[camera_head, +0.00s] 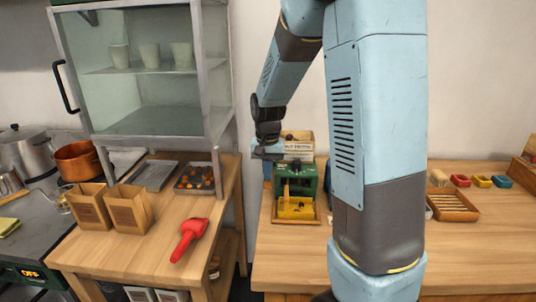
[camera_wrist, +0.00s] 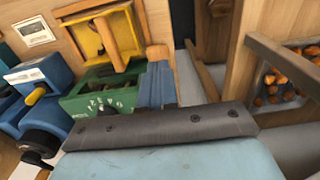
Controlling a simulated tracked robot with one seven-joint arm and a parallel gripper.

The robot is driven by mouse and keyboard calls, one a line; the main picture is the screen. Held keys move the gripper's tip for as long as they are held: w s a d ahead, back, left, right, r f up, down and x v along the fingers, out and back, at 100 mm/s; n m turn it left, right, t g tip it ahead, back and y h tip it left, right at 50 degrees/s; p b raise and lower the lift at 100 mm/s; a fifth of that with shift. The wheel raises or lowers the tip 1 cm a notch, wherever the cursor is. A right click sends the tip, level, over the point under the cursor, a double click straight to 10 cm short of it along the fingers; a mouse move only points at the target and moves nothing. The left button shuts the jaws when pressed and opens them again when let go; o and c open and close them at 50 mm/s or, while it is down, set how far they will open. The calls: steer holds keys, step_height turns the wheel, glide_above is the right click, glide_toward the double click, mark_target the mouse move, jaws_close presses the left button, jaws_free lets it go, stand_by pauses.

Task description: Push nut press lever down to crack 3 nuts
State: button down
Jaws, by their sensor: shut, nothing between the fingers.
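The green nut press (camera_head: 309,178) stands on the right-hand wooden bench, with a yellow tray (camera_head: 304,211) at its front. My gripper (camera_wrist: 157,85) is shut and empty, close beside the press. In the head view my gripper (camera_head: 268,152) is at the press's upper left. Whether they touch is unclear, and no nuts are clearly visible in the press.
A blue device (camera_wrist: 42,88) stands left of the press in the wrist view. A tray of chestnuts (camera_head: 195,180), paper bags (camera_head: 130,207) and a red scoop (camera_head: 188,238) are on the left bench. Small coloured dishes (camera_head: 482,181) and a wooden tray (camera_head: 452,207) lie right of my arm.

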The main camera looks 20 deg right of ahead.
step_height(320, 180, up, 9)
steer(key=w, duration=0.1)
steer(key=shift+d, duration=0.15)
stand_by(0.7)
steer(key=shift+f, duration=0.15)
stand_by(0.3)
steer(key=shift+s+f, duration=0.1)
steer(key=shift+f, duration=1)
steer(key=shift+s+f, duration=0.1)
steer(key=shift+f, duration=0.95)
